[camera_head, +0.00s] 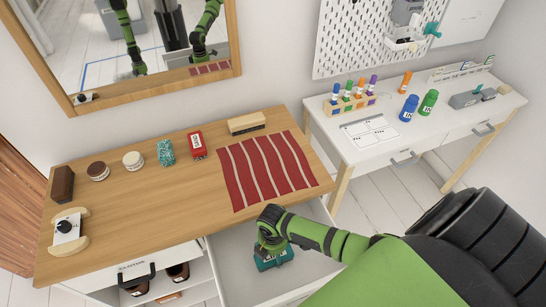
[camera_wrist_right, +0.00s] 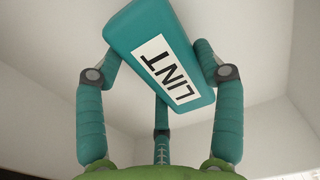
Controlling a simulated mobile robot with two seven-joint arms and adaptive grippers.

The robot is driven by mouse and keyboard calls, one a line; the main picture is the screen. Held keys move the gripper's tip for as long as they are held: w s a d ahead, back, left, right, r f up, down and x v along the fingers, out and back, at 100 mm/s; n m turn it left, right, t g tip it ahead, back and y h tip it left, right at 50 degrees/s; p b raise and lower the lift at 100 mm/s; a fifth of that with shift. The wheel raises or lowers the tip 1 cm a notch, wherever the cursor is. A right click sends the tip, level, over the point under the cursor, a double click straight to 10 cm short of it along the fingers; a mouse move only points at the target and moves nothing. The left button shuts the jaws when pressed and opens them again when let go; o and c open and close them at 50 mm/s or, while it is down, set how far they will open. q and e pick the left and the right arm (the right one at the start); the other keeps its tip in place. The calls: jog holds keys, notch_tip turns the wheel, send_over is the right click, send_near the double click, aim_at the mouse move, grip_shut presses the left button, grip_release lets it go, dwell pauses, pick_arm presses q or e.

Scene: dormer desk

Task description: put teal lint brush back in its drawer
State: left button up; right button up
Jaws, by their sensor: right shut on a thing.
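The teal lint brush (camera_wrist_right: 187,25), with a white label reading LINT, is held between the teal fingers of my right gripper (camera_wrist_right: 160,75) in the right wrist view. In the head view the brush (camera_head: 268,265) is low at my right gripper (camera_head: 272,250), over the open white drawer (camera_head: 235,270) below the wooden top. White drawer walls surround the brush in the wrist view. I cannot tell whether it touches the drawer floor. My left gripper is not in view, apart from mirror reflections.
The wooden dresser top (camera_head: 130,225) carries a red striped cloth (camera_head: 240,195), a wooden brush (camera_head: 247,123), a red item (camera_head: 197,146) and small jars. Another drawer (camera_head: 135,268) with a black handle is at left. A white desk (camera_head: 390,150) with bottles stands at right.

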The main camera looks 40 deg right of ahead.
jog(key=o, duration=1)
notch_tip(320, 180, up, 12)
jog(key=shift+r+p, duration=0.1)
jog(key=shift+p, duration=0.45)
